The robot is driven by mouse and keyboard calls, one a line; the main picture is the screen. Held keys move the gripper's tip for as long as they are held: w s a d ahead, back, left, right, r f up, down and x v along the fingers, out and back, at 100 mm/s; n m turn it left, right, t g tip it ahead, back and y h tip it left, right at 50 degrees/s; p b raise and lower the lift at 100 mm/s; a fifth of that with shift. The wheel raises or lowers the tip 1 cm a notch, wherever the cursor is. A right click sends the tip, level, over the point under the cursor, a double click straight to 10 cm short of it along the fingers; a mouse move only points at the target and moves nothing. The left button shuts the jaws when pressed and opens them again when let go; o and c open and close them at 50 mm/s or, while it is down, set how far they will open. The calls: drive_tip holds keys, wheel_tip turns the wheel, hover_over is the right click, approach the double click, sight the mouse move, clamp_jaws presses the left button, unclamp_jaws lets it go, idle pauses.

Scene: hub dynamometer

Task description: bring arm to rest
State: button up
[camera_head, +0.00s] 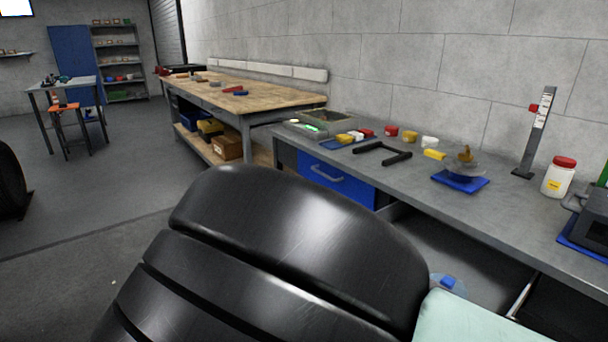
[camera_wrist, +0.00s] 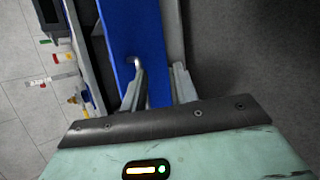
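My gripper (camera_wrist: 159,72) shows in the wrist view with its two grey fingers apart and nothing between them. Behind the fingers are the blue drawer front (camera_wrist: 145,30) and dark floor. The drawer's pale handle (camera_wrist: 133,63) appears close to the left fingertip; I cannot tell whether they touch. In the head view my black arm fills the lower middle, and a pale green part of it shows at the bottom right. My fingers are hidden in that view.
A grey workbench (camera_head: 480,205) with a blue drawer (camera_head: 335,181) runs along the right wall. A wooden-topped table (camera_head: 240,96) stands behind. Floor (camera_head: 110,185) at left is open.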

drive_tip(key=s+d+r+g+y+p, duration=0.1)
drive_tip(key=s+d+r+y+p, duration=0.2)
drive_tip(key=r, duration=0.8)
drive_tip(key=s+d+r+n+g+y+p, duration=0.1)
drive_tip(key=s+d+r+y+p, duration=0.2)
drive_tip(key=s+r+y, duration=0.5)
drive_tip(key=s+d+r, duration=0.1)
drive_tip(key=s+r, duration=0.3)
drive_tip(key=shift+s+d+r+p, duration=0.2)
drive_tip(key=shift+r+p, duration=0.1)
drive_tip(key=shift+p, duration=0.1)
